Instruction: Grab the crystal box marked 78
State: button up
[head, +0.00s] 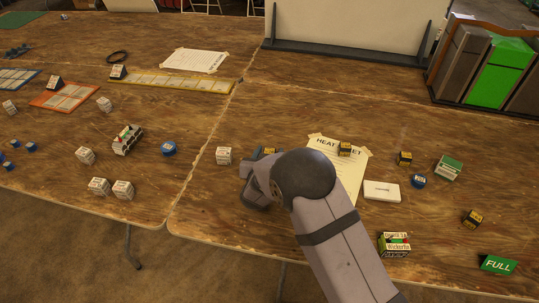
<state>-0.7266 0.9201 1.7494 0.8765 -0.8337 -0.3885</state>
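My gripper (254,192) is low over the near part of the right table, left of the HEAT sheet. My own arm hides part of it, so its opening and any hold are unclear. Several small boxes stand around it, and I cannot read 78 on any. A white box (224,155) is just behind and left of the gripper. A small black and yellow box (269,150) is right behind it, partly hidden. Similar dark boxes stand on the sheet (344,149), to its right (404,158) and near the front right (472,218).
The HEAT sheet (350,172) is partly under my arm. To its right are a white case (382,191), a blue round item (418,181) and a green-white box (448,168). A green FULL sign (497,264) is front right.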

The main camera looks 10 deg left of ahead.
aim_at(270, 151)
jog(key=c, duration=0.8)
notch_tip(270, 151, up, 10)
jog(key=shift+r, duration=0.1)
